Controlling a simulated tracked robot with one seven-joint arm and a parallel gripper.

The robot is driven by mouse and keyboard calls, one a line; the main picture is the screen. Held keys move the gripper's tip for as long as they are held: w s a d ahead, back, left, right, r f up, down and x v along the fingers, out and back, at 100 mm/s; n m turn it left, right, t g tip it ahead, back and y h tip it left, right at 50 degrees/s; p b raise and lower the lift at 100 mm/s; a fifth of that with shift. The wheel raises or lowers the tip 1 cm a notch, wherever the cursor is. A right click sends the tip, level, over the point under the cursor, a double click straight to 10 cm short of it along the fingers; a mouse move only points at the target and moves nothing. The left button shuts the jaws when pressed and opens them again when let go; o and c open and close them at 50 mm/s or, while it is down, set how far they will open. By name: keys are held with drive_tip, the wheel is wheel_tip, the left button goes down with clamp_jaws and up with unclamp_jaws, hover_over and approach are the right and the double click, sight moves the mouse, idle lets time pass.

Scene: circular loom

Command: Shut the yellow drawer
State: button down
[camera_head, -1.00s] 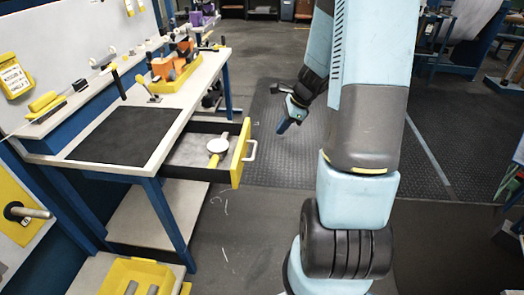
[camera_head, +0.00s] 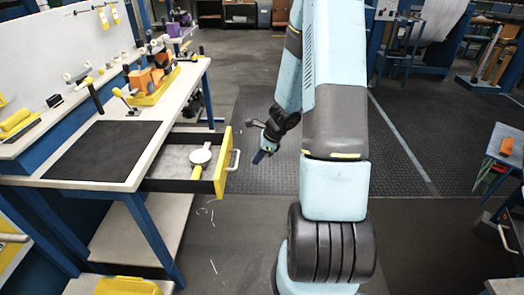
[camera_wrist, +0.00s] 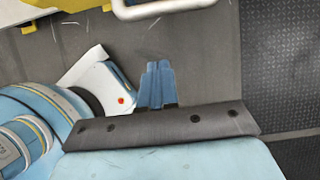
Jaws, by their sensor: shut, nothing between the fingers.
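The yellow drawer (camera_head: 221,165) stands pulled out from under the workbench (camera_head: 183,117) in the head view. Its yellow front has a pale bar handle (camera_head: 236,160) facing right. A white round-headed tool with a yellow handle (camera_head: 200,157) lies inside it. My gripper (camera_head: 259,157) is shut and empty, to the right of the handle and apart from it. In the wrist view, the blue fingers (camera_wrist: 157,82) are together. The handle (camera_wrist: 165,8) shows at the top edge there, with a bit of yellow at the top left.
A black mat (camera_head: 103,151) lies on the bench top. An orange item in a yellow tray (camera_head: 153,85) sits toward the back. A yellow bin (camera_head: 127,286) is below at the front. The floor to the right of the drawer is clear.

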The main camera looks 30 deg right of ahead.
drive_tip(key=shift+w+a+f, duration=0.15)
drive_tip(key=shift+w+a, duration=0.2)
drive_tip(key=shift+a, duration=0.35)
drive_tip(key=shift+w+a+f, duration=0.1)
drive_tip(key=shift+w+a, duration=0.3)
drive_tip(key=shift+a, duration=0.3)
drive_tip(key=shift+w+a+f, duration=0.15)
drive_tip(key=shift+w+a, duration=0.2)
drive_tip(key=shift+a, duration=0.35)
